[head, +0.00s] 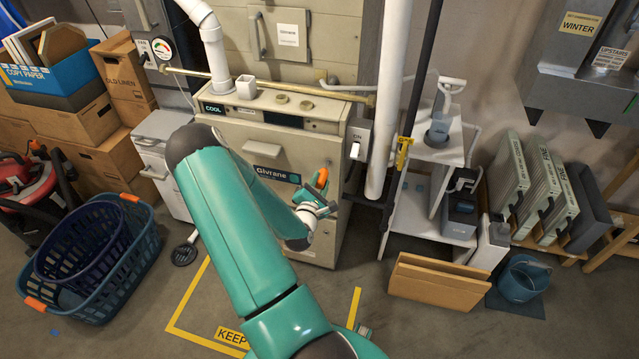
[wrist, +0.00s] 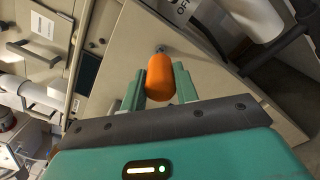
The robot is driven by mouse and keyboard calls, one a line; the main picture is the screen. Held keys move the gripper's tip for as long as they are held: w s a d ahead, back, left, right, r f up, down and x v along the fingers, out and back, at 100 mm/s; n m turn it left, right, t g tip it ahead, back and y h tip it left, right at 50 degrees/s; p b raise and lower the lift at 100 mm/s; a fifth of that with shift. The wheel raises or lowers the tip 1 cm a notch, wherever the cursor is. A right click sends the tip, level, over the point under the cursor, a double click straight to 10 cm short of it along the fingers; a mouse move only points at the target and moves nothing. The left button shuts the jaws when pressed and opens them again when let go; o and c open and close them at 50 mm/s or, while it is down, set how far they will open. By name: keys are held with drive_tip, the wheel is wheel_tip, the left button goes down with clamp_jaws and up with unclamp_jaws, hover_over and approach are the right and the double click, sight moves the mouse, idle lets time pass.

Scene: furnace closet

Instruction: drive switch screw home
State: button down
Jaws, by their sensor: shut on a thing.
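My gripper (head: 318,190) is in front of the furnace cabinet, below and left of the grey switch box. It is shut on an orange handle (head: 321,179), which looks like a screwdriver's. In the wrist view the orange handle (wrist: 160,78) sits between the two green fingers (wrist: 158,88). A small dark tip (wrist: 161,48) shows past the handle; I cannot tell whether it is the shaft or a screw. I cannot make out the switch screw in either view.
The beige furnace cabinet (head: 260,150) stands ahead. A white pipe (head: 388,110) and a black pipe rise right of the switch box. A blue laundry basket (head: 95,255) is at left.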

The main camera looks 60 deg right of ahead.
drive_tip(key=m, duration=0.3)
drive_tip(key=shift+m, duration=0.3)
drive_tip(key=m, duration=0.4)
drive_tip(key=shift+s+a, duration=0.15)
drive_tip(key=shift+a, duration=0.65)
drive_tip(key=s+a, duration=0.1)
drive_tip(key=a, duration=0.9)
drive_tip(key=shift+s, duration=0.25)
drive_tip(key=s+a, duration=0.1)
drive_tip(key=a, duration=0.8)
drive_tip(key=shift+s+a, duration=0.3)
drive_tip(key=shift+a, duration=0.1)
